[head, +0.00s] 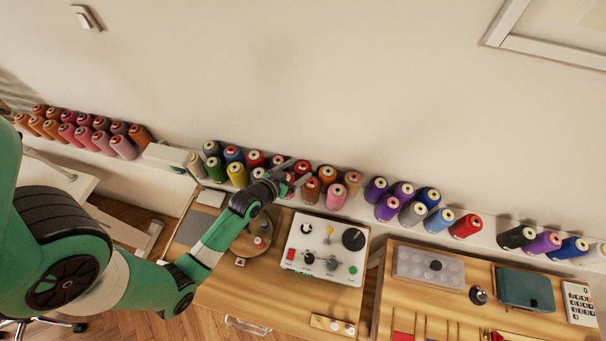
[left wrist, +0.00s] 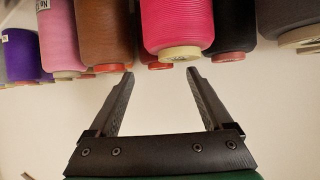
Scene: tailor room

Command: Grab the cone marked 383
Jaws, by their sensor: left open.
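Thread cones stand in rows on a white wall shelf in the head view. I cannot read 383 on any of them, so I cannot tell which cone it is. My left gripper (head: 302,169) reaches the middle group of cones in the head view, with its fingers among or over them. In the left wrist view my left gripper (left wrist: 161,76) is open and empty. A hot pink cone (left wrist: 178,22) and a brown cone (left wrist: 108,32) lie just beyond the fingertips. My right gripper is not in view.
Neighbouring cones crowd close, including a light pink cone (left wrist: 60,35) and a purple cone (left wrist: 25,55). Below the shelf in the head view are a white control box (head: 325,250) and a wooden desk (head: 225,290).

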